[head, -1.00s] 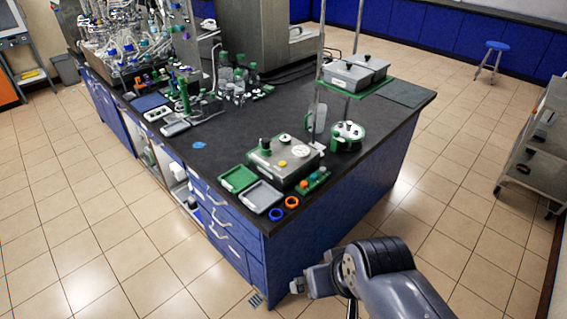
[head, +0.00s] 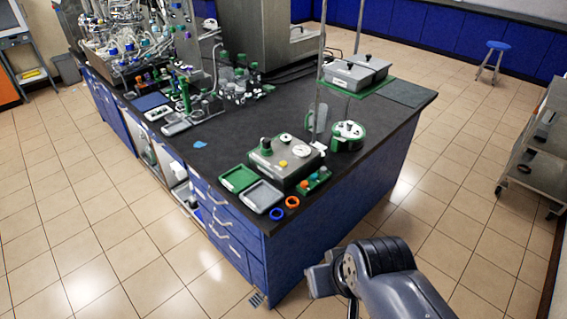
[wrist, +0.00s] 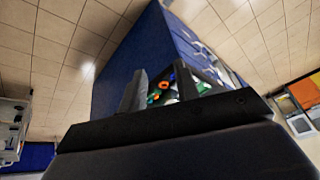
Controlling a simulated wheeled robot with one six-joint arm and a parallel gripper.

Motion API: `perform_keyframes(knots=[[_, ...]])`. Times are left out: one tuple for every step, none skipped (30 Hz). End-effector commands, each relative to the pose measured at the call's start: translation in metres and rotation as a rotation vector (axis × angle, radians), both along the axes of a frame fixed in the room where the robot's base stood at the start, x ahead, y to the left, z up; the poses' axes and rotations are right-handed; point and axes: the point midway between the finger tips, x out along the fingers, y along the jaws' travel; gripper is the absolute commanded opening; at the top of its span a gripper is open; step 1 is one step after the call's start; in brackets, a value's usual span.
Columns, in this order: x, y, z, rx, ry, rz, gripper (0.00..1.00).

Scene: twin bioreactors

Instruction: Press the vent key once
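A grey control box (head: 272,173) with knobs and a round white dial (head: 286,138) sits near the front corner of the dark bench. A small yellow key (head: 283,163) shows on its top; I cannot read which key is the vent key. My gripper (wrist: 168,84) is open and empty, its two fingers apart in the wrist view. In the head view it is beyond the bench's near end, right of and below the box, clear of it. Small coloured parts at the bench show blurred between the fingers.
A green tray (head: 238,178), a grey tray (head: 264,196), a blue ring (head: 276,214) and an orange ring (head: 292,202) lie before the box. A green rack (head: 314,184) and a round green-rimmed vessel (head: 347,136) stand to its right.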

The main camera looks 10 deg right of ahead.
Motion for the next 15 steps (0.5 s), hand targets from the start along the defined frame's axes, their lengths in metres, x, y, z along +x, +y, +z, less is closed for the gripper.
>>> perform_keyframes(knots=[[0.0000,0.0000,0.0000,0.000,0.000,0.000,0.26],[0.0000,0.0000,0.0000,0.000,0.000,0.000,0.24],[0.0000,0.0000,0.0000,0.000,0.000,0.000,0.21],[0.0000,0.0000,0.0000,0.000,0.000,0.000,0.18],[0.0000,0.0000,0.0000,0.000,0.000,0.000,0.16],[0.0000,0.0000,0.0000,0.000,0.000,0.000,0.12],[0.0000,0.0000,0.0000,0.000,0.000,0.000,0.10],[0.0000,0.0000,0.0000,0.000,0.000,0.000,0.08],[0.0000,0.0000,0.0000,0.000,0.000,0.000,0.04],[0.0000,0.0000,0.0000,0.000,0.000,0.000,0.02],[0.0000,0.0000,0.0000,0.000,0.000,0.000,0.00],[0.0000,0.0000,0.0000,0.000,0.000,0.000,0.00],[0.0000,0.0000,0.0000,0.000,0.000,0.000,0.00],[0.0000,0.0000,0.0000,0.000,0.000,0.000,0.00],[0.0000,0.0000,0.0000,0.000,0.000,0.000,0.00]])
